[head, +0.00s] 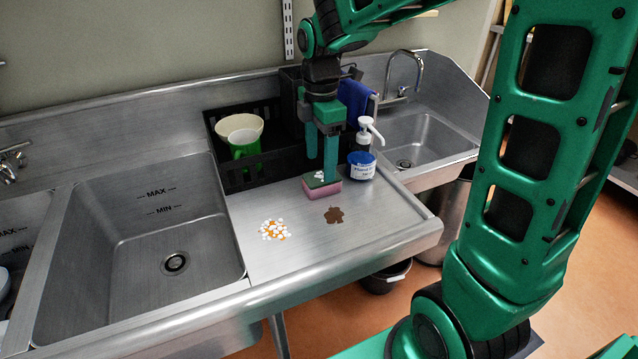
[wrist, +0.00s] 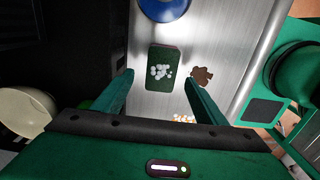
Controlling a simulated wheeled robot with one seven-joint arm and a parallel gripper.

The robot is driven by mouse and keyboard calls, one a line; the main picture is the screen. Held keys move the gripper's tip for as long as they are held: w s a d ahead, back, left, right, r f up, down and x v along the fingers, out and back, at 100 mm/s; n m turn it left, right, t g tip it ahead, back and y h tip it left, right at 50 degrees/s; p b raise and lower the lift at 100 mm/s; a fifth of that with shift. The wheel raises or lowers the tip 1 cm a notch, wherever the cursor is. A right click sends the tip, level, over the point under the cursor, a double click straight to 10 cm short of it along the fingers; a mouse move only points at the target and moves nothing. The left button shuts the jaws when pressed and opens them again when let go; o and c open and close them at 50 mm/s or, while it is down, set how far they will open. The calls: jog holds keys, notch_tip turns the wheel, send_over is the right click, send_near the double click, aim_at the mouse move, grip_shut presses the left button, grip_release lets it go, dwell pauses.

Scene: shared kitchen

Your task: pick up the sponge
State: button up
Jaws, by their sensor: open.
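The sponge (head: 322,186) is pink with a dark green top and lies flat on the steel drainboard. In the wrist view its green top (wrist: 161,58) carries several white, foam-like blobs. My gripper (head: 322,168) points down over the sponge, its fingers open and empty. In the head view the fingertips look just above or beside the sponge; I cannot tell whether they touch it. In the wrist view the sponge lies ahead of and between the two green fingers (wrist: 155,85).
A blue and white pump bottle (head: 362,163) stands right behind the sponge. A black crate (head: 262,178) holds a cream bowl (head: 239,127) and a green cup (head: 244,145). A brown stain (head: 334,215) and orange-white spill (head: 273,230) lie in front. Sinks (head: 140,255) flank the drainboard (head: 300,255).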

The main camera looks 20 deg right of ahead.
aim_at(322, 176)
jog(key=shift+s+d+f, duration=0.1)
jog(key=shift+f, duration=1.4)
jog(key=shift+d+f, duration=0.1)
jog(key=shift+f, duration=1.4)
jog(key=c, duration=1.2)
